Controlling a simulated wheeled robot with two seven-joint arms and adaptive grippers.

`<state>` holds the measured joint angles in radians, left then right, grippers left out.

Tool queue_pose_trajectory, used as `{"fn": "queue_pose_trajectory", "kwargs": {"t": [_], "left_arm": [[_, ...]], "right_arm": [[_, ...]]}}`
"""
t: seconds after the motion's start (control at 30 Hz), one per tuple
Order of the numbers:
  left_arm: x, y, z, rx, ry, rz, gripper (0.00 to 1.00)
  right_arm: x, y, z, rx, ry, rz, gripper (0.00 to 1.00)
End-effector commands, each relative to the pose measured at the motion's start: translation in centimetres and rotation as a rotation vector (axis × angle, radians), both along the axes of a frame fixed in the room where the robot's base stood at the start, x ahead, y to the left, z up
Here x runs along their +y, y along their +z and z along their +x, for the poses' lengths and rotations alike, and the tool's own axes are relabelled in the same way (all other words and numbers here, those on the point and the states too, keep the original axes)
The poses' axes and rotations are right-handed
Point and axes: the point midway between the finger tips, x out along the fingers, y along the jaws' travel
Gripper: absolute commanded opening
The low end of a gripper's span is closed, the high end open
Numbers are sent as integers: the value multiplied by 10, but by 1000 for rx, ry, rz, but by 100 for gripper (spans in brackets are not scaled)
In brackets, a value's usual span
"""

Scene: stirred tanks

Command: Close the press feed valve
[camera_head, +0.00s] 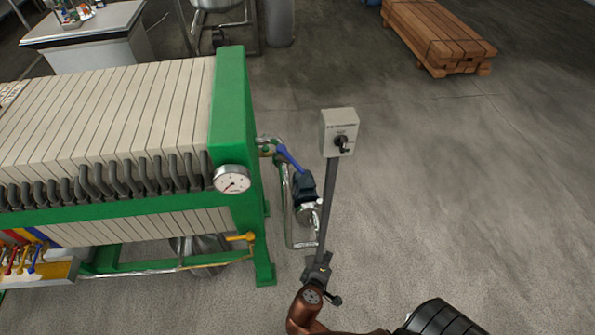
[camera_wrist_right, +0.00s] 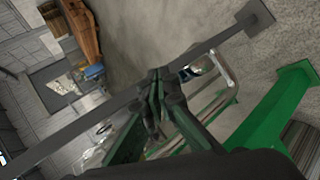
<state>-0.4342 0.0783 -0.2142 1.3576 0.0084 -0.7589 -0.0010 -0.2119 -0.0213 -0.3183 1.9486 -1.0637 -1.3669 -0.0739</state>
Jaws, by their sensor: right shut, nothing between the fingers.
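A lever valve with a blue handle (camera_head: 291,159) sits on the pipe at the right end of the green-framed filter press (camera_head: 232,120). Its handle slants down to the right, toward a dark blue pump motor (camera_head: 304,187). I take this for the press feed valve; no label on it is readable. My right gripper (camera_head: 319,262) is shut and empty, below and right of the valve, apart from it in the picture. In the right wrist view the shut fingers (camera_wrist_right: 160,82) overlap a grey post; contact cannot be told. My left gripper is out of view.
A switch box (camera_head: 339,126) with a black knob stands on a thin grey post (camera_head: 328,205) right beside the pump, close to my right gripper. A yellow-handled valve (camera_head: 241,237) and a gauge (camera_head: 232,179) are on the press. Floor to the right is clear up to stacked timber (camera_head: 436,38).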

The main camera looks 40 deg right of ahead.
Motion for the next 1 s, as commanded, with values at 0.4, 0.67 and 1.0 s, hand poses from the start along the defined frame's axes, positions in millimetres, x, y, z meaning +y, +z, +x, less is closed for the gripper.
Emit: {"fn": "queue_pose_trajectory", "kwargs": {"t": [0.4, 0.67, 1.0], "left_arm": [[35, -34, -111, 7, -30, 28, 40], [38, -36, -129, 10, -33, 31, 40], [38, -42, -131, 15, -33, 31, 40]], "right_arm": [[95, 226, 133, -213, 238, -657, 0], [108, 251, 150, -236, 267, -748, 0], [60, 259, 190, -237, 264, -747, 0]]}}
